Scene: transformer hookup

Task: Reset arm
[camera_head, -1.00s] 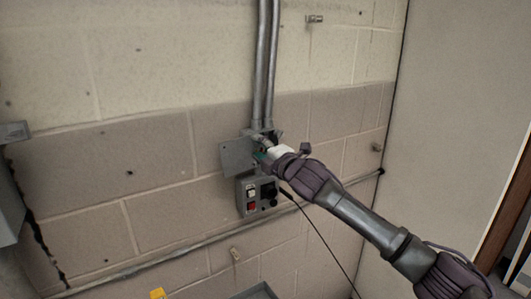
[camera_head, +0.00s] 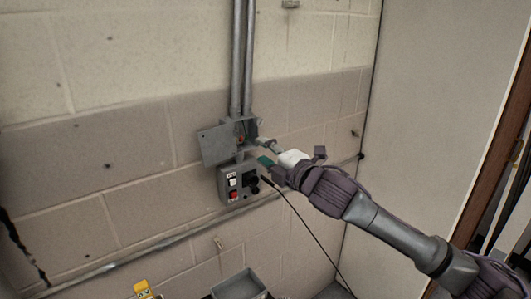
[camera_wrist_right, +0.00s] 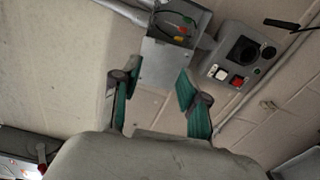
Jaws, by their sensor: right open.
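My right gripper (camera_head: 266,153) is in front of the wall, just right of the open junction box (camera_head: 243,131). In the right wrist view the right gripper (camera_wrist_right: 155,88) has its two green fingers spread apart with nothing between them. The junction box (camera_wrist_right: 181,22) shows there beyond the fingertips, with coloured wires or terminals inside and its grey lid (camera_wrist_right: 166,63) hanging open. The lid (camera_head: 216,145) also shows in the head view. My left gripper is not in view.
A grey control box (camera_head: 238,183) with white and red buttons and a black round socket is below the junction box. A black cable (camera_head: 301,219) runs down from near it. Two conduits (camera_head: 242,60) rise above. A grey bin (camera_head: 238,285) and a yellow item (camera_head: 143,289) are at the bottom.

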